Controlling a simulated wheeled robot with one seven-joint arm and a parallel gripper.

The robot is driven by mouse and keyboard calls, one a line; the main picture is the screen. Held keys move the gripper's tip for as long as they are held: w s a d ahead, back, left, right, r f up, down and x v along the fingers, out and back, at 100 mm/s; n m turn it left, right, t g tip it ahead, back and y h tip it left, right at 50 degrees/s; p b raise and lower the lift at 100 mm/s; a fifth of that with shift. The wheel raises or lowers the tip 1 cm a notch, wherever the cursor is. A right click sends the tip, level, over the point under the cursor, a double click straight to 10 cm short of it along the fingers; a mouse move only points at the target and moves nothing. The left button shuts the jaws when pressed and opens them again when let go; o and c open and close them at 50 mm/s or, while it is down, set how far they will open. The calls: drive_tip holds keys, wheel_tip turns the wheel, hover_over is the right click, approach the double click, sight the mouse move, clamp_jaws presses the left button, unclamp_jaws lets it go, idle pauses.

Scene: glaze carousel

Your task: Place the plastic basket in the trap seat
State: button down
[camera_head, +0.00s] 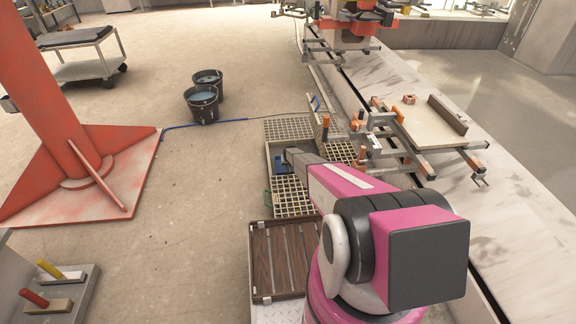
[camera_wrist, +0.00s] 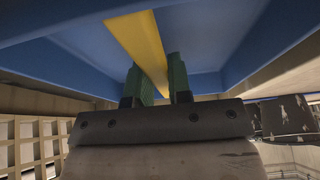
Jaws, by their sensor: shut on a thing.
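The plastic basket (camera_wrist: 215,40) is blue, with a yellow bar (camera_wrist: 140,38) across it. In the wrist view my gripper (camera_wrist: 160,80) has its green-padded fingers on both sides of the yellow bar, shut on it. In the head view a small patch of the blue basket (camera_head: 280,166) shows beside the grey end of my arm, low in the trap opening (camera_head: 268,152) between floor grates. The trap seat itself is mostly hidden by the basket and my arm, so I cannot tell whether the basket touches it.
Pale grates (camera_head: 290,127) lie around the opening. A slatted wooden board (camera_head: 275,258) lies in front. A clamp bench (camera_head: 430,125) stands close on the right. Two black buckets (camera_head: 202,103) and a blue hose (camera_head: 222,121) are behind left. A red column (camera_head: 45,90) stands left; the floor between is clear.

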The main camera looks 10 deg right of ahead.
drive_tip(key=shift+f, duration=0.1)
drive_tip(key=c, duration=1.1)
unclamp_jaws()
drive_tip(key=shift+o, duration=0.2)
drive_tip(key=v, duration=1.2)
drive_tip(key=s+r+g, duration=0.1)
drive_tip(key=s+r, duration=1.3)
drive_tip(key=s, duration=0.3)
drive_tip(key=s+r+g, duration=0.2)
drive_tip(key=s+r, duration=1.2)
drive_tip(key=s, duration=0.4)
drive_tip(key=s+r+g, duration=0.1)
drive_tip(key=s+r, duration=1.3)
drive_tip(key=s, duration=0.3)
drive_tip(key=shift+s+g, duration=0.15)
drive_tip(key=shift+g, duration=0.15)
